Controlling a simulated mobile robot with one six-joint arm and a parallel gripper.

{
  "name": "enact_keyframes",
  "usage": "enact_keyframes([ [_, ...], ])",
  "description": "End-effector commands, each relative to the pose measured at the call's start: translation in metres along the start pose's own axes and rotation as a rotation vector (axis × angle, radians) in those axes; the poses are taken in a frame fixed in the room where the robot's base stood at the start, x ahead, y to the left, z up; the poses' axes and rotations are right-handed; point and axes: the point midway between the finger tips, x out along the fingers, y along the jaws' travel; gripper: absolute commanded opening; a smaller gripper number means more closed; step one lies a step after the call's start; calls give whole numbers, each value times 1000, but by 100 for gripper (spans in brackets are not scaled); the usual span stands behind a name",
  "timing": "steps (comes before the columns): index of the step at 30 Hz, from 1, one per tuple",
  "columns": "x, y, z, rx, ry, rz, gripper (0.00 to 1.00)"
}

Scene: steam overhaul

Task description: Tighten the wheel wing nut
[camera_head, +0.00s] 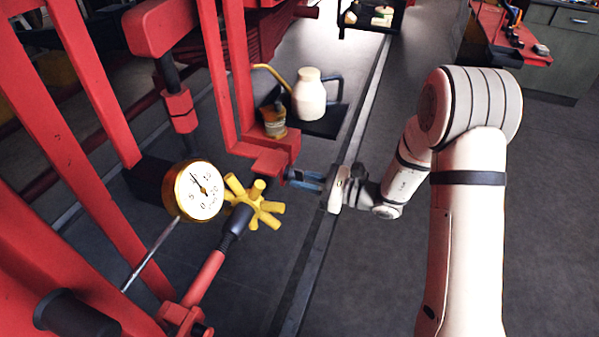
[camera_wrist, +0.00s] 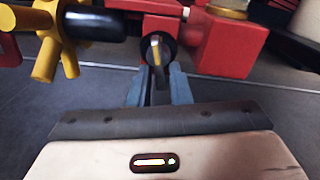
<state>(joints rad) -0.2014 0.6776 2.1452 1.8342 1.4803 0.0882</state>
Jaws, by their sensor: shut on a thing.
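My gripper (camera_head: 290,177) reaches in from the right to the end of the red block below the tool tray. In the wrist view its two grey-blue fingers (camera_wrist: 160,88) are shut on the wing nut (camera_wrist: 156,50), a small dark round part with a thin pale wing standing upright across it. The wing nut sits against the red frame. In the head view the fingers hide it. A yellow spoked handwheel (camera_head: 253,204) is just left of my gripper, apart from it; part of it shows at the upper left of the wrist view (camera_wrist: 47,60).
A round brass pressure gauge (camera_head: 199,191) is left of the handwheel. A cream oil can (camera_head: 309,97) and a small tin (camera_head: 274,121) stand on the dark tray above. Red frame bars (camera_head: 228,80) crowd the left.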

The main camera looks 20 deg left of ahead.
Motion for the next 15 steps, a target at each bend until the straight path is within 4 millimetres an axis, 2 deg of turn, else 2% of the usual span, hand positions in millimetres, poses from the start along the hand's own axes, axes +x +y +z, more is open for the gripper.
enact_keyframes([
  [1, 1, 0, 6, 31, -9, 2, 0],
  [7, 1, 0, 7, 139, -11, 1, 0],
  [15, 1, -2, 7, 161, -13, -3, 0],
])
